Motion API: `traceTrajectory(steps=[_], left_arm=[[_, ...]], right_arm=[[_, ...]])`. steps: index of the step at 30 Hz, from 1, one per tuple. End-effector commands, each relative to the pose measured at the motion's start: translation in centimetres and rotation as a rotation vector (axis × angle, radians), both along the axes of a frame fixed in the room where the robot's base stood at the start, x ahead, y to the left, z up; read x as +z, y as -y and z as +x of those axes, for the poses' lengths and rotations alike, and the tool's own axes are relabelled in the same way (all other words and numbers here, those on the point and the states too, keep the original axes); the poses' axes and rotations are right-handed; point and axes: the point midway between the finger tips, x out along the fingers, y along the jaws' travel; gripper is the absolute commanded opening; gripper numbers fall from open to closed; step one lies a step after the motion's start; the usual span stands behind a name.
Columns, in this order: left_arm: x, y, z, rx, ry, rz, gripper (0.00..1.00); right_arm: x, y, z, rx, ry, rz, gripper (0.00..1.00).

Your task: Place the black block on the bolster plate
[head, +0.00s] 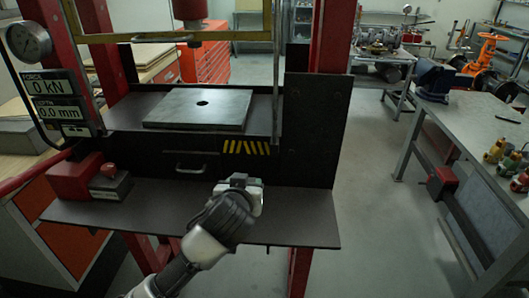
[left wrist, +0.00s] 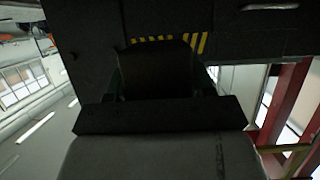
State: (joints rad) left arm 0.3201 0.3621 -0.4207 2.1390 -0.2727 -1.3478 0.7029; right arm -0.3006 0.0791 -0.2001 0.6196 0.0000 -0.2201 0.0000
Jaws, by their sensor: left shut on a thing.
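My left gripper (head: 250,186) is shut on the black block (head: 238,180), just above the right part of the press's dark front shelf. In the left wrist view the block (left wrist: 155,70) is a dark shape between the two fingers of the left gripper (left wrist: 158,82). The bolster plate (head: 180,112), a flat grey plate with a round hole, lies on the press bed, behind and above the gripper in the head view. Its top is bare. My right gripper is in neither view.
A red ram (head: 190,12) hangs above the plate. A yellow crossbar (head: 150,37) and red uprights frame the press. A red box with a knob (head: 109,170) sits at the shelf's left. A drawer handle (head: 190,170) and striped label (head: 246,147) mark the press front.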

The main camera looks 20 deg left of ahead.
Motion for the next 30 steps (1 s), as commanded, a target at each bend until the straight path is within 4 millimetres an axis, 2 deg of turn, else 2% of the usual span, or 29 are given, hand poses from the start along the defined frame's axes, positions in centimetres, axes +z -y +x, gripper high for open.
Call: traceTrajectory(steps=[9, 13, 17, 22, 27, 30], left_arm=[[-3.3, 1.3, -5.6, -0.157, 0.002, 0.009, 0.0], [-4.0, 1.7, -7.2, -0.201, 0.001, 0.001, 0.0], [-4.8, 1.9, -8.8, -0.217, -0.001, -0.002, 0.0], [-6.1, 1.9, -11.7, -0.215, -0.005, -0.004, 0.0], [-6.8, 1.9, -14.3, -0.214, -0.002, -0.002, 0.0], [-7.0, 1.9, -15.2, -0.215, 0.0, -0.003, 0.0]], right_arm=[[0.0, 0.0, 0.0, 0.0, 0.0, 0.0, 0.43], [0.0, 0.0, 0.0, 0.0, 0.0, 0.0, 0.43], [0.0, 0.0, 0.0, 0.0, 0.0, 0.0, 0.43], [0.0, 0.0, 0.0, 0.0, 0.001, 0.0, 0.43], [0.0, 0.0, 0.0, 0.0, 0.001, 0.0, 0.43], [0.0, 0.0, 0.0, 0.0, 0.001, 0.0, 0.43]])
